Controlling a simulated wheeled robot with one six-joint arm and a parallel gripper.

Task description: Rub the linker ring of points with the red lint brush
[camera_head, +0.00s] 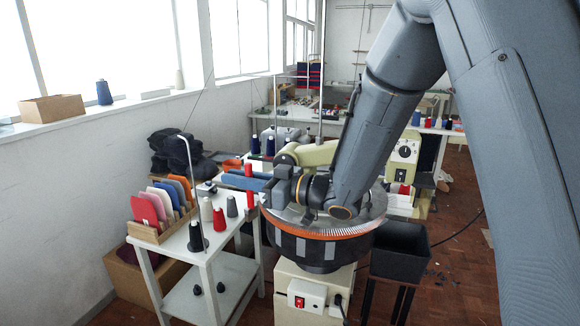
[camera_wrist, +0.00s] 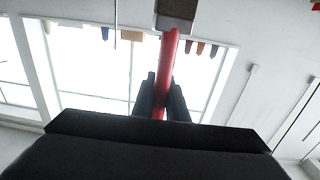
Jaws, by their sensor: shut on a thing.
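The linker (camera_head: 305,250) is a round drum on a cream pedestal, with a ring of fine metal points (camera_head: 350,228) above an orange band. My gripper (camera_head: 248,183) is at the left of the ring, fingers pointing left towards the windows. It is shut on the red lint brush (camera_head: 250,200), whose red handle shows above and below the fingers. The brush appears apart from the points. My arm hides part of the ring.
A white side table (camera_head: 205,245) at the left holds yarn cones (camera_head: 219,225) and a wooden rack of coloured pieces (camera_head: 150,232). A dark bin (camera_head: 400,250) stands right of the linker. A thin upright metal rod (camera_head: 190,180) rises from the table.

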